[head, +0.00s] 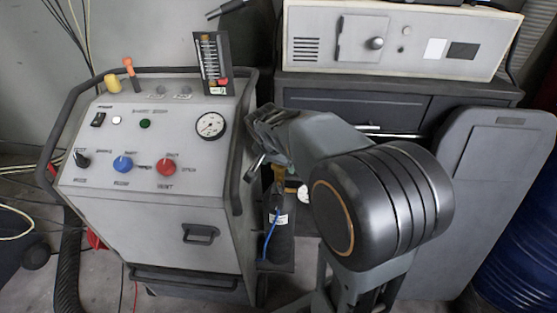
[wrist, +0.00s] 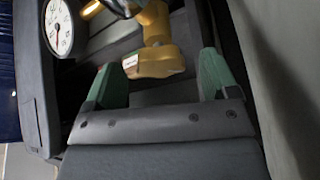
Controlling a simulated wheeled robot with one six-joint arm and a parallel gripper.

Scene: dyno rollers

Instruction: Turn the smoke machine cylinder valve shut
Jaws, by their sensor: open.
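The smoke machine (head: 150,215) is the grey cabinet at left in the head view. A dark cylinder (head: 276,246) stands at its right side, with a brass valve (head: 291,184) on top, partly hidden by my arm. In the wrist view the brass valve (wrist: 156,22) ends in a brass handle (wrist: 153,63). My gripper (wrist: 162,78) is open, with its green fingers apart to either side of the handle. The handle lies around the fingertips' level, with gaps on both sides. In the head view my gripper (head: 259,150) is beside the cabinet's right edge, above the cylinder.
A round gauge (wrist: 58,27) sits left of the valve in the wrist view. A blue hose (head: 271,236) runs down the cylinder. The cabinet's black side rail (head: 239,160) is close to my gripper. A dark drawer unit (head: 355,102) stands behind, and a blue drum (head: 525,270) at right.

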